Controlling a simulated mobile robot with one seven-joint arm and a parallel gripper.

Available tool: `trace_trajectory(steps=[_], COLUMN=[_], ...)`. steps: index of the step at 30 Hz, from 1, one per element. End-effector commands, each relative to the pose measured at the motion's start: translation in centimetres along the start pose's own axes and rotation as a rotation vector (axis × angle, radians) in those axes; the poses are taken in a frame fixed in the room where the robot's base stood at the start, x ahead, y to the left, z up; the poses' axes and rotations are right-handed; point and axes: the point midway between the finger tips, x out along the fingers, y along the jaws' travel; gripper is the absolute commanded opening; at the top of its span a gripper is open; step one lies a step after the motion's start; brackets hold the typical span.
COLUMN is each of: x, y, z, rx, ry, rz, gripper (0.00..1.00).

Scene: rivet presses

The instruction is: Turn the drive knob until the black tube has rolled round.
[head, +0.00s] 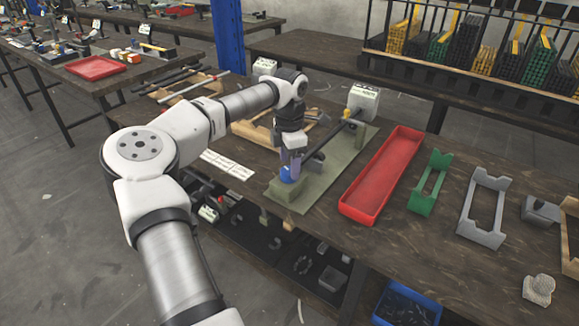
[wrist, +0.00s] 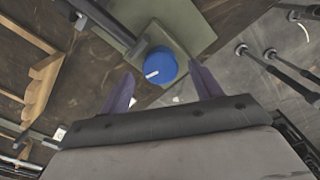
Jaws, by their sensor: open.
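The blue drive knob (wrist: 160,66) with a white pointer mark sits at the near end of a green-grey fixture. It also shows in the head view (head: 286,174), partly covered by my gripper. The black tube (head: 325,141) runs from near the knob back toward a labelled white-grey block (head: 362,101). In the wrist view the tube (wrist: 110,22) enters from the upper left. My gripper (wrist: 163,85) is open, with its two purple fingers apart, one to each side below the knob. They do not appear to touch it.
The green-grey base plate (head: 318,190) lies under the fixture. A red tray (head: 383,172) is close on its right, then a green holder (head: 430,183) and a grey holder (head: 483,205). Wooden racks (head: 262,130) stand behind my arm. The table's front edge is close to the knob.

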Motion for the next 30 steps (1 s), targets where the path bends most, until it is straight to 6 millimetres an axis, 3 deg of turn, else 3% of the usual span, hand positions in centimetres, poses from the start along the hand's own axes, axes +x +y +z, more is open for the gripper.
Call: trace_trajectory(steps=[6,16,26,30], x=[2.2,2.5,2.5,2.5], y=[0.0,0.0,0.0,0.0], z=[0.0,0.0,0.0,0.0], rx=[0.000,0.000,0.000,-0.002], ry=[0.000,0.000,0.000,0.000], rz=[-0.001,0.001,0.000,0.000], gripper=[0.64,0.64,0.22,0.19])
